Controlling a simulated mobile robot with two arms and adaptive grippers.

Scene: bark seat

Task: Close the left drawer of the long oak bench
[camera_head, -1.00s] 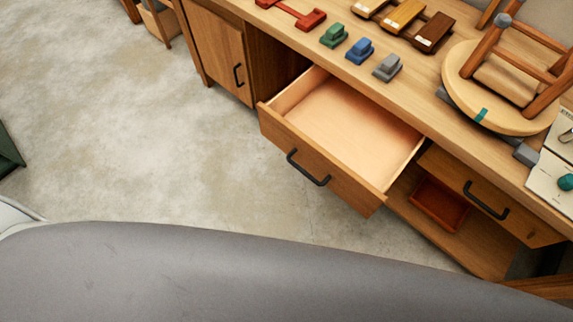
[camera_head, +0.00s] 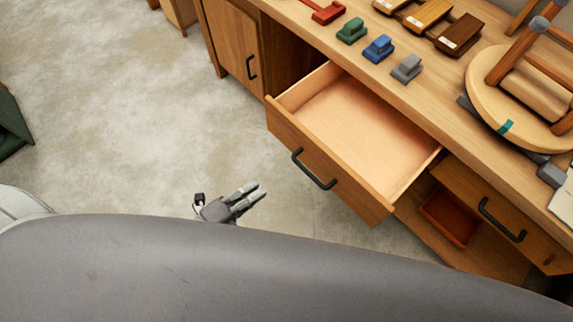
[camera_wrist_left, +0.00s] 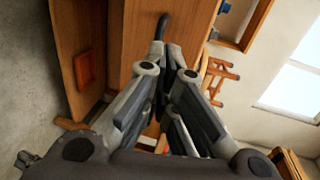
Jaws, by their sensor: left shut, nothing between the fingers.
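The left drawer (camera_head: 345,135) of the long oak bench (camera_head: 437,98) is pulled well out and its inside is empty. Its front has a black bar handle (camera_head: 313,170). My left gripper (camera_head: 255,194) is shut and empty, over the floor in front of the drawer and apart from it, to the lower left of the handle. In the left wrist view the shut fingers (camera_wrist_left: 168,75) point toward a wooden front with a dark handle (camera_wrist_left: 161,26). My right gripper is not in view.
Another drawer front (camera_head: 492,212) is at the right, above a shelf with a red tray (camera_head: 449,214). A cabinet door (camera_head: 232,42) is at the left. Small blocks and an upturned stool (camera_head: 505,100) are on the benchtop.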

